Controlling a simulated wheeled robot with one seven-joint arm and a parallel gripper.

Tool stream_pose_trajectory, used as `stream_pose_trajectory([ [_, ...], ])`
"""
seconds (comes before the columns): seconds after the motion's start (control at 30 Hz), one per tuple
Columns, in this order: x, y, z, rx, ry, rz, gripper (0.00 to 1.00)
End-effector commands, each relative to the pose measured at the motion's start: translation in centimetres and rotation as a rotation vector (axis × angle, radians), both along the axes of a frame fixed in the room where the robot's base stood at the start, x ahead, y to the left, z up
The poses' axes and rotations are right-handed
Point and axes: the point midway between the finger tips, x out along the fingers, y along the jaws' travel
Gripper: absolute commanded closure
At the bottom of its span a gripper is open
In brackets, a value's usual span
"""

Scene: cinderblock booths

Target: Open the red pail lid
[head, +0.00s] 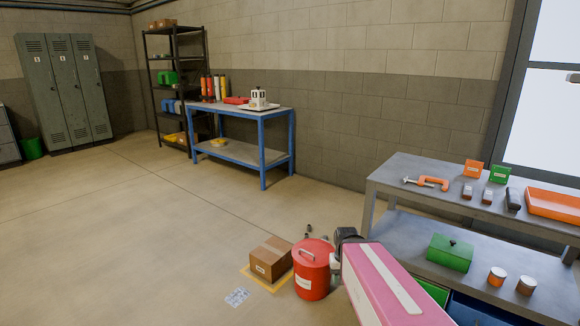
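The red pail (313,283) stands upright on the floor in the lower middle of the head view. Its red lid (318,247) sits on top and looks closed, with a pale curved handle on it. A small white label is on the pail's front. My pink and white arm comes in from the lower right and ends in a dark part (347,236) just right of the lid. The arm covers the pail's right edge. I cannot make out the fingertips clearly, nor whether they touch the lid.
A cardboard box (270,258) stands left of the pail on a yellow-marked patch. A grey bench (400,175) with a clamp and a green box fills the right side. A blue table (270,150) and a dark shelf (150,75) stand at the back. The floor at left is open.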

Motion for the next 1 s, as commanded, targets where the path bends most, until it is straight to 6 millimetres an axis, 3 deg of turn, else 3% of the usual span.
stream_pose_trajectory([
  [0.13,0.0,0.0,-0.1,-0.003,-0.005,-0.005,0.62],
  [0.27,3.6,0.5,-1.2,-0.012,-0.013,0.057,0.62],
  [0.47,15.2,2.5,-4.7,-0.054,-0.041,0.288,0.62],
  [0.7,29.5,6.2,-8.9,-0.118,-0.070,0.605,0.62],
  [0.83,35.6,8.4,-10.7,-0.150,-0.080,0.752,0.62],
  [1.0,40.1,10.2,-12.0,-0.177,-0.086,0.872,0.62],
])
